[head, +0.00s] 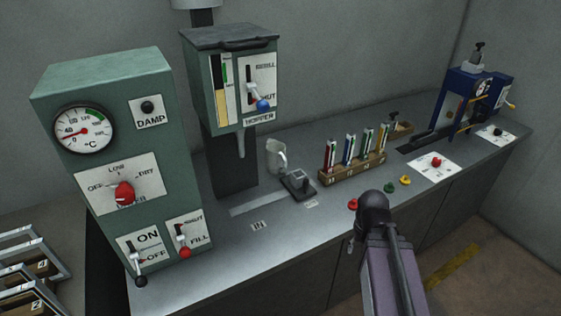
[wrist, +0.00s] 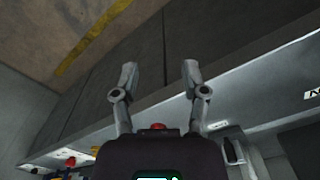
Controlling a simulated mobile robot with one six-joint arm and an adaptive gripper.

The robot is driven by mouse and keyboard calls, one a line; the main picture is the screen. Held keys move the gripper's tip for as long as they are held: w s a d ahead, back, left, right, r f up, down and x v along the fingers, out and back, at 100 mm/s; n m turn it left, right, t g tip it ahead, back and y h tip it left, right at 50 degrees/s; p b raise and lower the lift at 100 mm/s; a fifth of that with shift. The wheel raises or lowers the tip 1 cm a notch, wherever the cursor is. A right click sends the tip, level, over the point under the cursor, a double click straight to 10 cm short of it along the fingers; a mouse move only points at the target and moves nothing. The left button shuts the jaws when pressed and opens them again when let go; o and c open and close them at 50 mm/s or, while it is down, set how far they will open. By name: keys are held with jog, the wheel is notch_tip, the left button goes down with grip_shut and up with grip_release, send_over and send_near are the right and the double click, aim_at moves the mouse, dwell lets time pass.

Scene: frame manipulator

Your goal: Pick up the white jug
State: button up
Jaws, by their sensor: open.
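The white jug (head: 276,157) stands upright on the grey worktop, behind a small dark scale-like device (head: 298,184) and to the right of the hopper's column. It looks pale and small, with a handle on its right side. In the wrist view, I cannot make out the jug for certain. My gripper (wrist: 159,72) is open there, its two fingers apart with nothing between them, in front of the dark cabinet fronts. In the head view, my arm is at the worktop's front edge, well apart from the jug, and mostly hides the gripper.
A green hopper (head: 232,85) overhangs left of the jug. A rack (head: 352,169) with several coloured tubes stands to its right. Coloured buttons line the front edge, and a blue machine (head: 474,100) stands at the far right. A green control box (head: 125,150) stands left.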

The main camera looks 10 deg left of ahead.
jog(key=shift+o, duration=0.6)
jog(key=w+a+m+t+y, duration=0.1)
jog(key=w+a+m, duration=0.2)
jog(key=w+m, duration=0.1)
jog(key=w+a+m+t+y+b, duration=0.1)
jog(key=w+a+m+t+y, duration=0.1)
jog(key=w+a+m, duration=0.2)
jog(key=w+a+r+m+t+y+b, duration=0.1)
jog(key=w+a+m+y, duration=0.1)
jog(key=w, duration=0.4)
jog(key=shift+w+a+m+t, duration=0.2)
jog(key=shift+a+m, duration=0.25)
jog(key=shift+m, duration=0.2)
jog(key=shift+w+a+m+t, duration=0.1)
jog(key=shift+w+a+m, duration=0.1)
jog(key=shift+a+m, duration=0.35)
jog(key=w+a+r+m+t+y+b, duration=0.1)
jog(key=w+a+r+m+t, duration=0.2)
jog(key=w+m, duration=0.4)
jog(key=w+a+r+m+t+y+b, duration=0.1)
jog(key=w+a+r+m+t+y, duration=0.1)
jog(key=w+m, duration=0.5)
jog(key=shift+w+a+r+m+t+y, duration=0.25)
jog(key=shift+a+r+m+t, duration=0.45)
jog(key=shift+m, duration=1.4)
jog(key=shift+a, duration=0.3)
